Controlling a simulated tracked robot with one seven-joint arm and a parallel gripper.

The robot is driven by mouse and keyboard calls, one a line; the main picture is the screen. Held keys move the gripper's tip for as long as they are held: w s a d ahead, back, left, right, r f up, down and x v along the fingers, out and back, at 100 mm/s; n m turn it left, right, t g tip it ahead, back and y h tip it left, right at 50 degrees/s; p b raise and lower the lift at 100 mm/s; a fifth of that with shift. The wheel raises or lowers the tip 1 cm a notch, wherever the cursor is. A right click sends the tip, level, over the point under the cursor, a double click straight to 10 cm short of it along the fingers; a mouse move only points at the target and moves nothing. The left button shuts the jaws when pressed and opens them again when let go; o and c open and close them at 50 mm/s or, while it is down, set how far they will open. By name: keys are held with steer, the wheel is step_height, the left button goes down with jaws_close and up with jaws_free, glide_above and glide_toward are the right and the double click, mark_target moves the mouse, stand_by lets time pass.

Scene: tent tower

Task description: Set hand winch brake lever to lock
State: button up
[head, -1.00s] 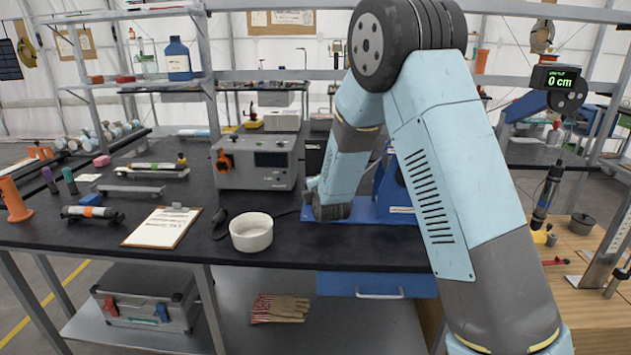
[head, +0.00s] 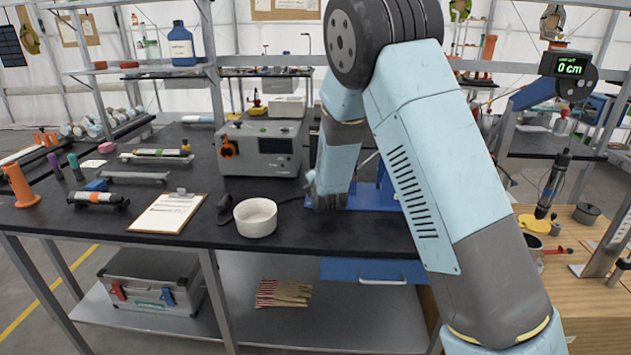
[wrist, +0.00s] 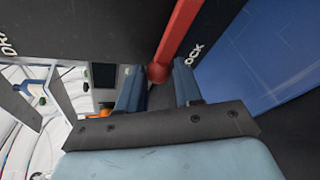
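In the wrist view, the red brake lever (wrist: 181,32) runs down from the top edge to a round red knob. The knob lies between the two blue fingers of my gripper (wrist: 158,85), close to their tips. The fingers stand apart, with a gap visible beside the knob. The letters "OCK" (wrist: 193,55) show on a dark panel just right of the lever, and partial lettering shows at far left. In the head view, the blue winch base (head: 378,196) stands on the bench, mostly hidden behind my arm. My fingers cannot be made out there.
A grey instrument box (head: 259,148) stands left of the winch on the dark bench (head: 190,230). A white bowl (head: 256,217) and a clipboard (head: 167,212) lie nearer the front edge. A wooden table (head: 590,290) with tools is at right.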

steer(key=shift+o, duration=1.3)
steer(key=v, duration=1.3)
steer(key=shift+s, duration=0.35)
steer(key=s+d+r+m+g, duration=0.5)
steer(key=s+d+r+m, duration=0.5)
steer(key=d+r+m, duration=0.3)
steer(key=s+d+r+m+g+h, duration=0.1)
steer(key=s+d+m, duration=0.4)
steer(key=s, duration=0.6)
steer(key=s+d+r+m+g+h, duration=0.2)
steer(key=s+d+r+m, duration=0.2)
steer(key=s, duration=0.7)
steer(key=d+m, duration=0.2)
steer(key=m, duration=0.1)
steer(key=shift+s+d+m+g, duration=0.15)
steer(key=shift+s+m+g, duration=0.1)
steer(key=shift+m+g, duration=0.15)
